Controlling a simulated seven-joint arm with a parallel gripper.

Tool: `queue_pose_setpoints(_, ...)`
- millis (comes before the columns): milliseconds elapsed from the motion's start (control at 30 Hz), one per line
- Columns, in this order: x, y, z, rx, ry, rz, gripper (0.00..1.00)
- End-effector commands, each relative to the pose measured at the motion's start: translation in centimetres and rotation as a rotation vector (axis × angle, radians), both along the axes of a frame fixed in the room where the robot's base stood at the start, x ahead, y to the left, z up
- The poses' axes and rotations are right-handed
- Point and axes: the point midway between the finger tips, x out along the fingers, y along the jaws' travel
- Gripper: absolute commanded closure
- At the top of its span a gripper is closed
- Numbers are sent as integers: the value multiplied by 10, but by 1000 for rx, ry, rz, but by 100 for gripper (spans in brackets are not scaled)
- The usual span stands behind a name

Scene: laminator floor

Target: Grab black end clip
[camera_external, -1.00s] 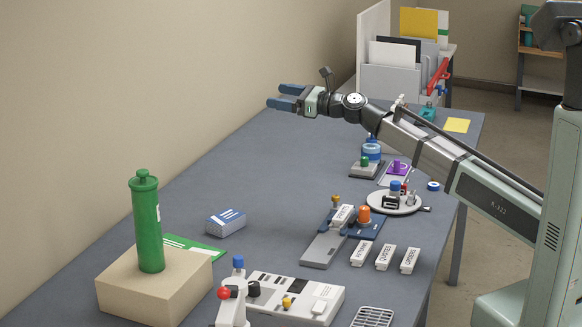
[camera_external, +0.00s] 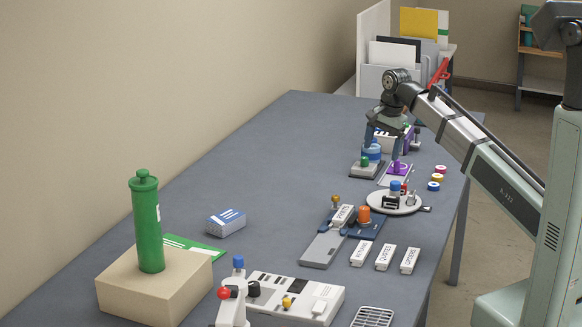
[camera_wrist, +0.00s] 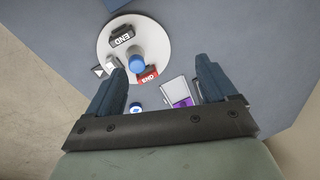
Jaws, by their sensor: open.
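The black end clip (camera_external: 391,202) lies on a white round tray (camera_external: 409,208) on the right side of the table. In the wrist view the black clip (camera_wrist: 122,36), marked END, sits near the top of the tray (camera_wrist: 160,42). A red END clip (camera_wrist: 148,76) and a blue knob (camera_wrist: 136,61) share the tray. My gripper (camera_external: 382,147) is open and points down, behind the tray in the external view. In the wrist view its fingers (camera_wrist: 161,72) are wide apart, with the black clip beyond them, apart from both.
Colored rolls (camera_external: 436,178) lie at the right edge. White labelled blocks (camera_external: 385,257) and an orange knob (camera_external: 364,214) are nearer the camera.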

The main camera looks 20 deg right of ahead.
Motion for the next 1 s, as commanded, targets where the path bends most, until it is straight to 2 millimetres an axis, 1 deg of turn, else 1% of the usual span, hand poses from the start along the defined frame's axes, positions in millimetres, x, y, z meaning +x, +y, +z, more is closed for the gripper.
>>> queue_pose_setpoints(33, -10, -7, -2, -43, 49, 37, 15)
queue_pose_setpoints(100, -23, -13, -4, -81, 112, 91, 15)
queue_pose_setpoints(233, -37, -16, -4, -100, 181, 187, 15)
queue_pose_setpoints(367, -38, -16, -7, -103, 183, 232, 15)
queue_pose_setpoints(467, -38, -16, -15, -103, 183, 242, 15)
queue_pose_setpoints(800, -39, -16, -65, -102, 182, 239, 15)
queue_pose_setpoints(1000, -38, -15, -85, -101, 180, 239, 15)
